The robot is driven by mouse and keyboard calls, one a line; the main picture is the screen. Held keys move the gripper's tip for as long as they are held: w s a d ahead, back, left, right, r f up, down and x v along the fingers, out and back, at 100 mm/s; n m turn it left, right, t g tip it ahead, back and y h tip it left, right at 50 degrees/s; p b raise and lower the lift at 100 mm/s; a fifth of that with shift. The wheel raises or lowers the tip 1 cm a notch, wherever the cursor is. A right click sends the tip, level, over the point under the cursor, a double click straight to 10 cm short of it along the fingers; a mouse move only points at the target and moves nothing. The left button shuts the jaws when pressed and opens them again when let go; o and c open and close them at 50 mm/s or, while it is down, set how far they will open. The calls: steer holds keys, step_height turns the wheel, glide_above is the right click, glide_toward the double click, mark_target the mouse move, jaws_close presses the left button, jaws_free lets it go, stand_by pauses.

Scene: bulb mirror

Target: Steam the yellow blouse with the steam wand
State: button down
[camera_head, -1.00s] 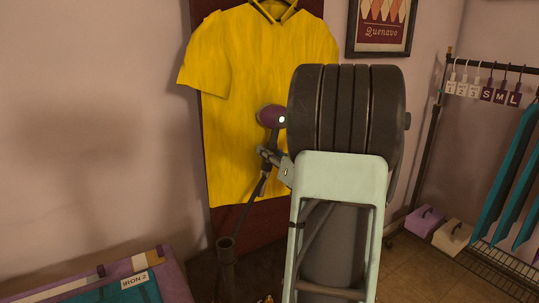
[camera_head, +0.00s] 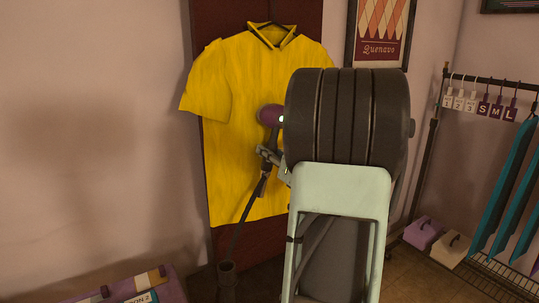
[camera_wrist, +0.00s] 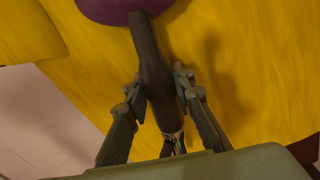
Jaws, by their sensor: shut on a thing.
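The yellow blouse (camera_head: 228,160) hangs flat on a dark red board against the wall; my arm hides part of its right side. The steam wand has a purple round head (camera_head: 269,115) and a dark handle with a hose running down from it. My gripper (camera_head: 272,160) is shut on the handle, largely hidden behind my arm in the head view. In the wrist view, both fingers of my gripper (camera_wrist: 158,95) clasp the dark handle (camera_wrist: 152,65), and the purple head (camera_wrist: 110,8) is cut by the top edge. The head is in front of the blouse; contact cannot be told.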

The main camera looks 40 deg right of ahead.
mark_target(271, 139)
steer(key=shift+r+p, duration=1.2)
steer(key=shift+r, duration=0.9)
steer(key=shift+f, duration=0.1)
step_height(271, 139, down, 22)
steer(key=b, duration=1.9)
steer(key=shift+a+b, duration=0.25)
steer(key=shift+b, duration=0.15)
steer(key=shift+s, duration=0.1)
steer(key=s, duration=0.7)
steer(key=shift+s+a, duration=0.4)
steer(key=shift+a, duration=0.05)
steer(key=shift+s, duration=0.1)
